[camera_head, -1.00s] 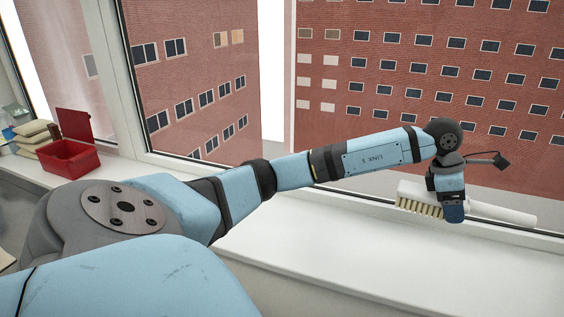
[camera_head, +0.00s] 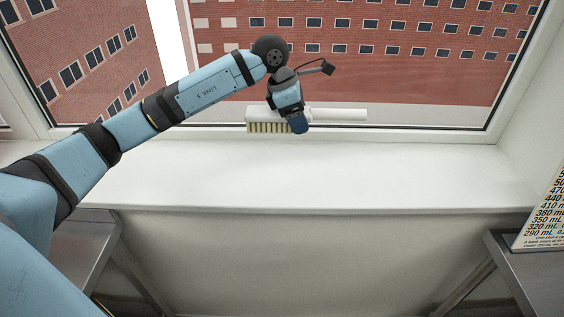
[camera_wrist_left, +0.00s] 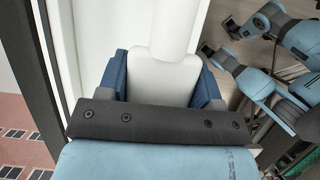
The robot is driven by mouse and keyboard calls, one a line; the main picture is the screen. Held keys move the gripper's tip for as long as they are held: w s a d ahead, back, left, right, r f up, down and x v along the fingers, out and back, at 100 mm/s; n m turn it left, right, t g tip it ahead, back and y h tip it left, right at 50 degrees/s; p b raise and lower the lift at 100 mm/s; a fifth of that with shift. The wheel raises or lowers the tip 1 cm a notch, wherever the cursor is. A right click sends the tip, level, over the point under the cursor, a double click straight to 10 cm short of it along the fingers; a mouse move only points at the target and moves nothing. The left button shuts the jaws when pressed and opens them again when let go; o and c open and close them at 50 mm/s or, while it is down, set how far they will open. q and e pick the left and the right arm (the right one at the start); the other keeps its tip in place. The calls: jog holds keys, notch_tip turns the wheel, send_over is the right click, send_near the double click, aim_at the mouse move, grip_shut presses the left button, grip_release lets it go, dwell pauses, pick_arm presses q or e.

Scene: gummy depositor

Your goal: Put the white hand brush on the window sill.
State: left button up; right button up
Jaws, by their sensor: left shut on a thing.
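The white hand brush (camera_head: 340,114) is held level near the window in the head view, handle to the right and pale bristles facing down. My left gripper (camera_head: 297,122) is shut on the brush between its head and handle. In the left wrist view the brush (camera_wrist_left: 163,76) sits between the two blue fingers (camera_wrist_left: 160,84). The white window sill (camera_head: 300,175) runs across the head view below the brush. The brush appears above the sill's back part; I cannot tell whether the bristles touch it. My right gripper does not show in the head view.
The window frame (camera_head: 400,128) borders the sill at the back. The sill is bare across its width. Metal tables stand at the lower left (camera_head: 85,235) and lower right (camera_head: 530,275). A white sign with mL figures (camera_head: 545,215) stands at the right.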

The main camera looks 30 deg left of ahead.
aim_at(300, 179)
pick_arm(q)
notch_tip(300, 179, down, 16)
jog(key=shift+f+p, duration=0.2)
jog(key=shift+p, duration=0.8)
jog(key=shift+a+f, duration=0.1)
jog(key=shift+f, duration=0.25)
jog(key=shift+f, duration=0.2)
jog(key=o, duration=1)
jog(key=shift+c, duration=0.2)
jog(key=shift+r, duration=0.25)
jog(key=b+v, duration=0.1)
jog(key=v, duration=1.1)
jog(key=shift+b, duration=0.3)
